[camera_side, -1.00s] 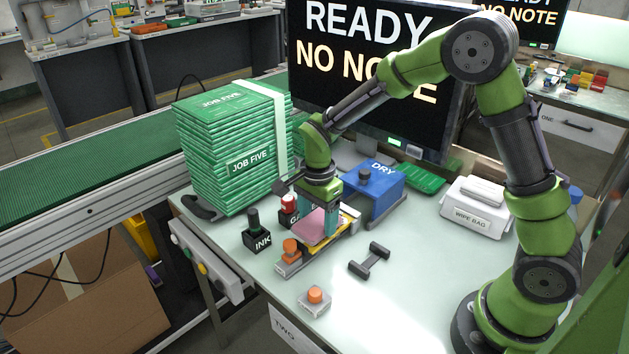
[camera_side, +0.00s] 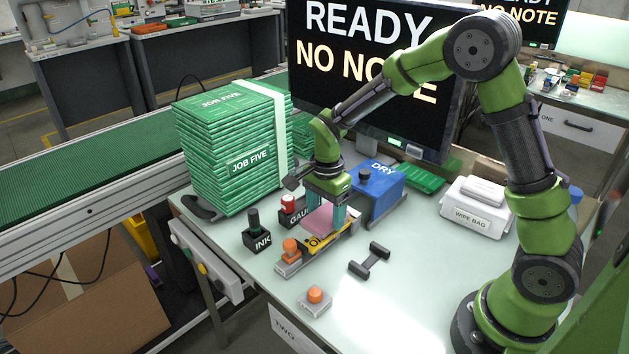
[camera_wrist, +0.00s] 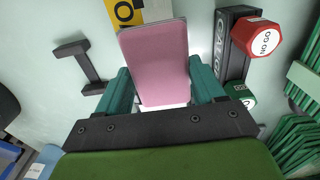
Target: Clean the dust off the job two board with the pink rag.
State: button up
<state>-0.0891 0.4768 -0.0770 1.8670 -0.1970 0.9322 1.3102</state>
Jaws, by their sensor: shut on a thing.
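The pink rag (camera_side: 321,221) is between the two teal fingers of my gripper (camera_side: 324,216), which is shut on it. In the wrist view the pink rag (camera_wrist: 155,62) is a flat, round-cornered pad reaching beyond the fingers (camera_wrist: 158,80). The rag is low over a grey fixture (camera_side: 288,266) with an orange knob and a yellow-and-black strip (camera_side: 338,240). I cannot tell whether it touches what is below. No board marked job two can be read; the surface under the rag is hidden, and dust cannot be made out.
The GAUGE block (camera_side: 297,215) and INK block (camera_side: 257,239) stand close at left. A tall JOB FIVE stack (camera_side: 225,150) is behind them. The blue DRY box (camera_side: 380,190) and a black dumbbell-shaped piece (camera_side: 370,260) are at right. Bare table lies before the WIPE BAG box (camera_side: 474,212).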

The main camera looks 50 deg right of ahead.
jog(key=shift+a, duration=0.15)
jog(key=shift+a, duration=1.2)
jog(key=shift+d, duration=0.2)
jog(key=shift+d, duration=1.15)
jog(key=shift+a, duration=0.1)
jog(key=shift+a, duration=1.25)
jog(key=shift+d, duration=0.1)
jog(key=shift+d, duration=1.3)
